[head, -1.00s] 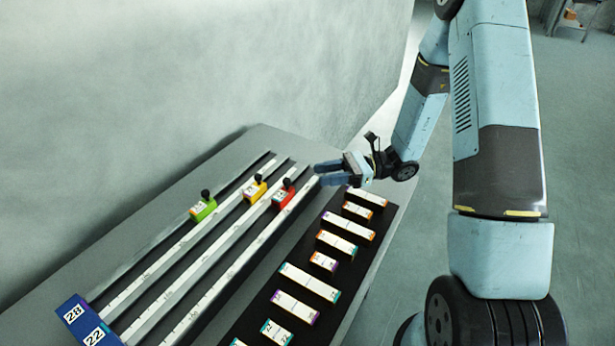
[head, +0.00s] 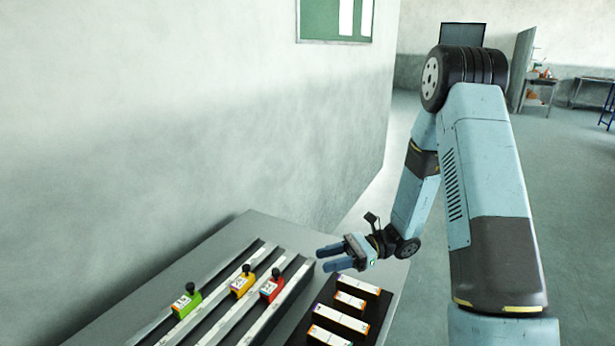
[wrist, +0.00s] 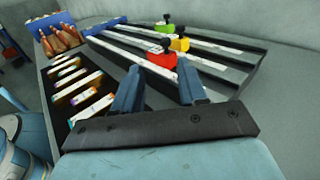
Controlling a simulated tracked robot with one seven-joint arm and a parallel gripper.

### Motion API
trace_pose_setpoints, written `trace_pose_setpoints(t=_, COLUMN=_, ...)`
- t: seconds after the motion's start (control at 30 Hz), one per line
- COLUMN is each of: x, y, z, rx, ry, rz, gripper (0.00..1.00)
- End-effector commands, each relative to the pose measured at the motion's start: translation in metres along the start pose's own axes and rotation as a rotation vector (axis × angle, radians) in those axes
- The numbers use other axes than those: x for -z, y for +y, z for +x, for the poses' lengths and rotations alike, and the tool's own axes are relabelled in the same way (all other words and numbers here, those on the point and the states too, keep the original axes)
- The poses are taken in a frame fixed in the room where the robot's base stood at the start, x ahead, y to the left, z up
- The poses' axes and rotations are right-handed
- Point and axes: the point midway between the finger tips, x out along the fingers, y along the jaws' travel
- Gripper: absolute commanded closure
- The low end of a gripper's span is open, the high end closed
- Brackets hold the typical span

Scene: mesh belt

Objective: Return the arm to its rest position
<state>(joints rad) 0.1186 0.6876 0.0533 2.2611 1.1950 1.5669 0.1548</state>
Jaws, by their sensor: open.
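My gripper (head: 330,258) is open and empty above the far right part of the grey table (head: 245,228). Its two blue fingers also show in the wrist view (wrist: 160,90), spread apart with nothing between them. The rails lie below and beyond the fingers. A green slider (head: 186,302), a yellow slider (head: 243,282) and a red slider (head: 271,288), each with a black knob, sit on the rails. In the wrist view the red slider (wrist: 162,60) appears just beyond the gap between the fingers, apart from them.
A black tray (head: 325,293) with several white blocks (head: 351,303) lies right of the rails, near my gripper. A pale wall (head: 200,130) stands behind the table. Open floor (head: 400,160) lies to the right. A picture box (wrist: 55,35) stands at the table's end.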

Motion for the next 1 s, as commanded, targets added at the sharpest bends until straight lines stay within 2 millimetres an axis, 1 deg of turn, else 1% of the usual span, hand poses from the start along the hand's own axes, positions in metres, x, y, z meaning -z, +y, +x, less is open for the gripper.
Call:
trace_pose_setpoints(t=0.03, x=-0.009, y=0.003, z=0.000, rx=-0.020, ry=0.026, rz=-0.028, gripper=0.58)
trace_pose_setpoints(t=0.1, x=-0.021, y=0.010, z=0.000, rx=-0.055, ry=0.071, rz=-0.069, gripper=0.58)
trace_pose_setpoints(t=0.4, x=-0.068, y=0.045, z=-0.005, rx=-0.210, ry=0.288, rz=-0.259, gripper=0.58)
trace_pose_setpoints(t=0.67, x=-0.101, y=0.075, z=-0.015, rx=-0.330, ry=0.486, rz=-0.428, gripper=0.58)
trace_pose_setpoints(t=1.0, x=-0.138, y=0.113, z=-0.035, rx=-0.467, ry=0.760, rz=-0.650, gripper=0.58)
